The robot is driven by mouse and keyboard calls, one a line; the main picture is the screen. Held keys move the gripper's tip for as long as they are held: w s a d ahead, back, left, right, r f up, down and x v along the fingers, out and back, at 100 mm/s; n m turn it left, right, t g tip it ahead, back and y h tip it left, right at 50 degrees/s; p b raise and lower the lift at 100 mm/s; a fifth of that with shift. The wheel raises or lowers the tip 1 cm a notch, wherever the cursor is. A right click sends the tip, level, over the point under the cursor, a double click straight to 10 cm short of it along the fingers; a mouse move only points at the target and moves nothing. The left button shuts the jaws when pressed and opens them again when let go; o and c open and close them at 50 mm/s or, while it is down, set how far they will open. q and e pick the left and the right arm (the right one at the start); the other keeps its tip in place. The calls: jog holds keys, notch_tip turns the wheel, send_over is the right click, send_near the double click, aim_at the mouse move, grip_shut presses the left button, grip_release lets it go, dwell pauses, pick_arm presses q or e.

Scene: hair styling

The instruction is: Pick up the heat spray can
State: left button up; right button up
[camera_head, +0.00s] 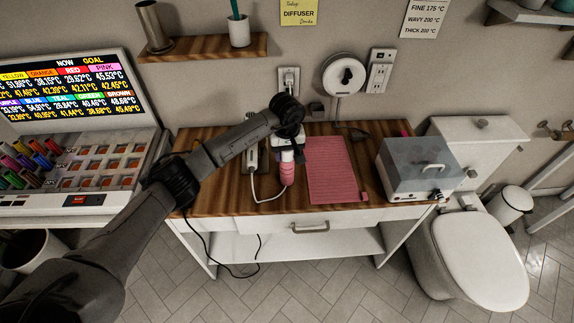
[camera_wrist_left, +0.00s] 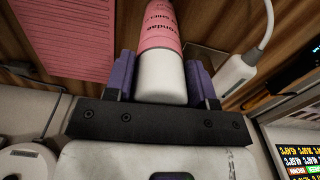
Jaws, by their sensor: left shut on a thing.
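The heat spray can (camera_head: 287,181) is pink with a white top and stands out below my left gripper (camera_head: 287,152) over the wooden tabletop. In the left wrist view the can (camera_wrist_left: 166,30), with dark lettering, lies between the two purple fingers of my left gripper (camera_wrist_left: 163,78). The fingers are shut on its white part (camera_wrist_left: 162,77). I cannot tell whether the can touches the tabletop. My right gripper is not in view.
A white corded device (camera_head: 251,158) lies just left of the can on the wooden table (camera_head: 210,195). A pink mat (camera_head: 331,168) lies to the right, then a clear-lidded box (camera_head: 420,168). A lit display (camera_head: 75,85) stands at left, a toilet (camera_head: 475,255) at right.

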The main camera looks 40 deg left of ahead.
pick_arm(q)
jog(key=c, duration=0.6)
jog(key=shift+r, duration=0.15)
